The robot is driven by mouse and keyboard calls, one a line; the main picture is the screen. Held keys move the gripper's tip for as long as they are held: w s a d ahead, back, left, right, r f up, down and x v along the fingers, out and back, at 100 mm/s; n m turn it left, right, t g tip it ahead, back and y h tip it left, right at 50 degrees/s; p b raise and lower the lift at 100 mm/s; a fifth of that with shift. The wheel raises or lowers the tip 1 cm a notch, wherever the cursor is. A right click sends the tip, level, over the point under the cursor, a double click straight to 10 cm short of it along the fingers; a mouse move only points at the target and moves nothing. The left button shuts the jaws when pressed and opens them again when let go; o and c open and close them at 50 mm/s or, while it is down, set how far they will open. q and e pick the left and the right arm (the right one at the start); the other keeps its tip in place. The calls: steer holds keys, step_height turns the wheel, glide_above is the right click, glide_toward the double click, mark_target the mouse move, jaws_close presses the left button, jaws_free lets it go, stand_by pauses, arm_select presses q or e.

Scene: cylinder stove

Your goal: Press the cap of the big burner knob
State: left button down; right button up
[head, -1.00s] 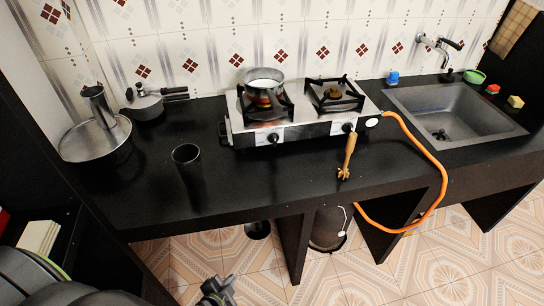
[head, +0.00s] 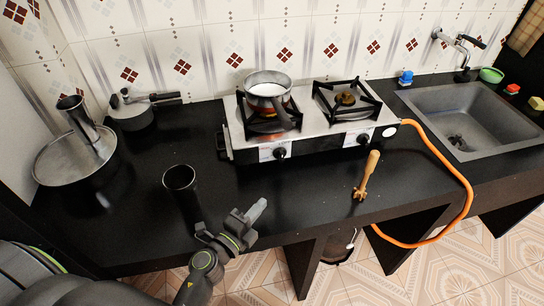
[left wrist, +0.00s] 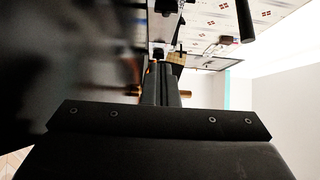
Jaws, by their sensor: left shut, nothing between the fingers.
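The stove (head: 240,143) stands at the back of the black counter. My right gripper is not in view.
A steel pot (head: 268,86) sits on the left burner, its handle pointing forward. A black cup (head: 180,180) stands left of my gripper. A wooden tool (head: 367,175) lies in front of the right knob. An orange hose (head: 464,190) loops at the right. Counter between gripper and left knob is clear.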

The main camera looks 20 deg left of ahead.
arm_select(q)
steer(key=shift+w+a+r, duration=0.15)
steer(key=shift+w+a, duration=0.05)
steer(key=shift+w, duration=0.15)
steer(key=shift+s+d+r, duration=0.15)
glide_toward(282, 160)
steer(key=w+d, duration=0.2)
steer(key=d, duration=0.1)
steer(key=w+d, duration=0.1)
steer(key=shift+w+d+f, duration=0.1)
steer(key=shift+d+f, duration=0.1)
steer(key=shift+f, duration=0.05)
steer(key=shift+w+a, duration=0.75)
steer(key=shift+w, duration=0.25)
steer(key=shift+w+a, duration=0.3)
steer(key=shift+w, duration=0.1)
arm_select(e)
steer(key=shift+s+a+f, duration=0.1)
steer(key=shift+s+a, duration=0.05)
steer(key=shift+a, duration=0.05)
